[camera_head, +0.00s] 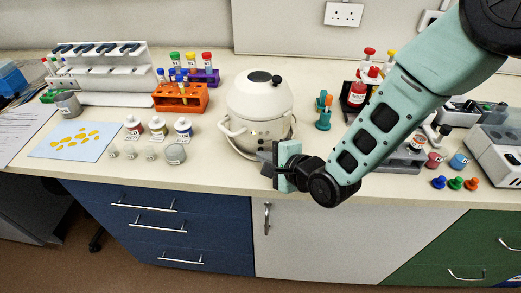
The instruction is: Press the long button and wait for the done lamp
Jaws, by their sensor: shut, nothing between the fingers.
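A white, round-lidded appliance (258,112) with a black knob on top and side handles stands near the middle of the bench. My gripper (268,163) is shut and empty at the lower right front of this appliance, close to the bench's front edge. It covers part of the appliance's lower front, and I cannot tell whether it touches it. I cannot make out a long button or a done lamp; they may be hidden or too small to see.
An orange tube rack (181,101), a purple rack (206,77) and a white pipette stand (100,70) are at left. Small jars and a blue sheet (75,141) lie before them. Grey-white equipment (496,151) and coloured pegs are at right. My arm crosses the right side.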

